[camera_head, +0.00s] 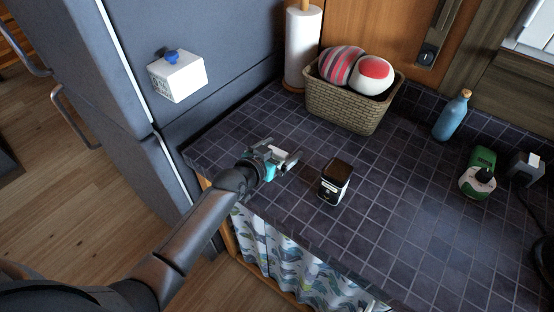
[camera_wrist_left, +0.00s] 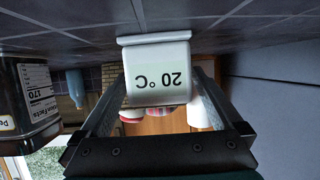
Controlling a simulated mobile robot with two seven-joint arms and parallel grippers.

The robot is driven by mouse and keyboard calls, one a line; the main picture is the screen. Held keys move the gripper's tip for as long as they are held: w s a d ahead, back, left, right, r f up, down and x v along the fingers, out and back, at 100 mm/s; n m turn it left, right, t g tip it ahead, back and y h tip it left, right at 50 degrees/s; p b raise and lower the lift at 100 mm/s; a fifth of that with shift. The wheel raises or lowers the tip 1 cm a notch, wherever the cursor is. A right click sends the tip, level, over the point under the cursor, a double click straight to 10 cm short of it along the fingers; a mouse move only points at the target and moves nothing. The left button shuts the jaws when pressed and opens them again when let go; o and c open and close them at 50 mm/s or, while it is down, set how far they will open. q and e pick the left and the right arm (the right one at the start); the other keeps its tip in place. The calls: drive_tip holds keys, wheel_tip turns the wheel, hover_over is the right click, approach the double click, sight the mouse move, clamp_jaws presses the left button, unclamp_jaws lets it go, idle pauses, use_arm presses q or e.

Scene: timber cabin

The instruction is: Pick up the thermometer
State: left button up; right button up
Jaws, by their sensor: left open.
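The thermometer is a small white block whose pale face reads "20 °C". In the left wrist view the thermometer (camera_wrist_left: 158,72) appears upside down and stands on the dark tiled counter. My left gripper (camera_wrist_left: 160,88) is open, with one finger on each side of it; I cannot tell whether either finger touches it. In the head view my left gripper (camera_head: 287,158) is low over the counter near its left end, and it hides most of the thermometer. My right gripper is not in view.
A dark-lidded jar (camera_head: 334,182) stands just right of my left gripper and also shows in the wrist view (camera_wrist_left: 30,100). A wicker basket (camera_head: 345,109) with balls and a paper roll (camera_head: 302,48) stand behind. A blue bottle (camera_head: 450,116) is farther right. The fridge (camera_head: 225,45) borders the left.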

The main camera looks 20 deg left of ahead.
use_arm(q)
drive_tip(key=shift+w+d+f, duration=0.15)
drive_tip(key=shift+w+f, duration=0.05)
drive_tip(key=shift+w, duration=0.3)
drive_tip(key=shift+c, duration=0.2)
drive_tip(key=c, duration=1.2)
drive_tip(key=shift+c, duration=0.2)
drive_tip(key=shift+r, duration=0.15)
